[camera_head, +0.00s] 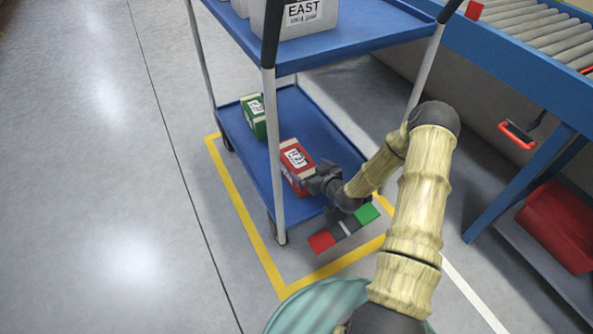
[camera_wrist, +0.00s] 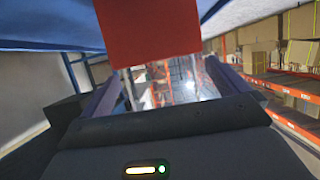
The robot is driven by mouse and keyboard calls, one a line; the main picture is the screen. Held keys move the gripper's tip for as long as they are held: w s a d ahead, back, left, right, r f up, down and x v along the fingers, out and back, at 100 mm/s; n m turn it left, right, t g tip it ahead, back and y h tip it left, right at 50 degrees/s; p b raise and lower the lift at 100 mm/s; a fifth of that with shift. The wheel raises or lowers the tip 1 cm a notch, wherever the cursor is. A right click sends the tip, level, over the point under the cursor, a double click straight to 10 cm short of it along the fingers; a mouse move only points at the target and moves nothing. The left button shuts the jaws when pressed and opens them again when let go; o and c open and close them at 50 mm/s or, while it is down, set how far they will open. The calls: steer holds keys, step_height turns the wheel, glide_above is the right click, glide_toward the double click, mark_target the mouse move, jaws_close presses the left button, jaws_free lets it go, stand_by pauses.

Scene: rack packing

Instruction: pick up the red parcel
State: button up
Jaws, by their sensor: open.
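The red parcel (camera_head: 295,158) with a white label sits on the lower shelf of the blue cart (camera_head: 325,135). In the wrist view a plain red face (camera_wrist: 150,30), likely this parcel, fills the upper middle, just beyond the fingers. My gripper (camera_head: 313,181) is at the parcel's near right side in the head view, very close to it; I cannot tell if they touch. In the wrist view my gripper (camera_wrist: 165,72) has its two fingers spread apart with nothing held between them.
A green parcel (camera_head: 254,117) lies farther back on the same shelf. A box labelled EAST (camera_head: 300,18) is on the upper shelf, above my arm's reach-in space. The cart's pale post (camera_head: 275,150) stands left of the red parcel. A roller conveyor (camera_head: 530,30) is at right.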

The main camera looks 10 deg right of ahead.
mark_target(303, 166)
steer(key=shift+w+a+f+b, duration=0.15)
steer(key=shift+w+f+b, duration=0.2)
steer(key=shift+b, duration=0.1)
steer(key=b+x, duration=0.3)
steer(key=x, duration=0.1)
steer(key=shift+f, duration=0.2)
steer(key=shift+r, duration=0.1)
steer(key=c, duration=1.3)
